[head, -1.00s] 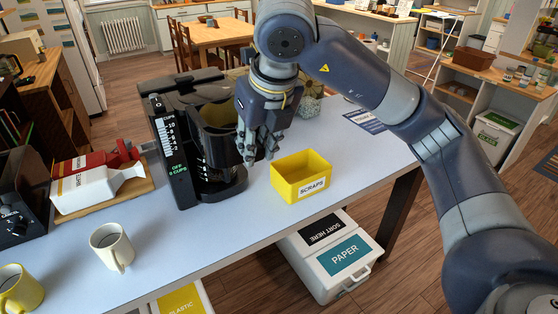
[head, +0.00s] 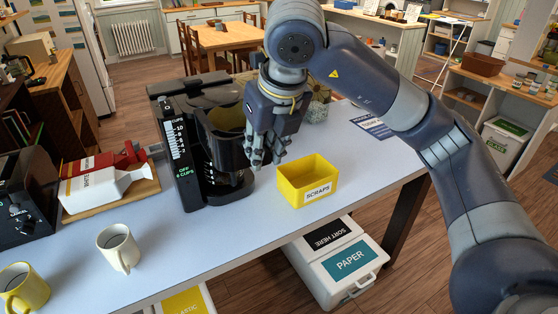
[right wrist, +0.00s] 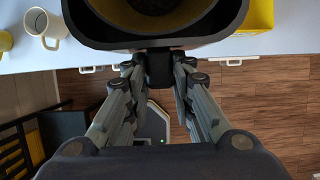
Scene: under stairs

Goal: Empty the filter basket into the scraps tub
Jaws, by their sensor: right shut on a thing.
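The filter basket (head: 211,149) is black with a yellowish inside and shows at the front of the black coffee maker (head: 184,170). In the right wrist view the basket (right wrist: 110,38) is at the top, with dark brown contents partly visible. My right gripper (head: 264,158) is shut on the basket's black handle (right wrist: 158,70), between its fingertips in the wrist view. I cannot tell whether the basket is clear of the machine. The yellow scraps tub (head: 317,194) stands on the table, right of the gripper and apart from it. My left gripper is not in view.
A cream mug (head: 118,250) and a yellow mug (head: 22,290) stand at the front left of the table. A board (head: 110,198) with cartons lies left of the coffee maker. A patterned pot (head: 318,108) is behind the gripper. White bins (head: 338,262) are below the table edge.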

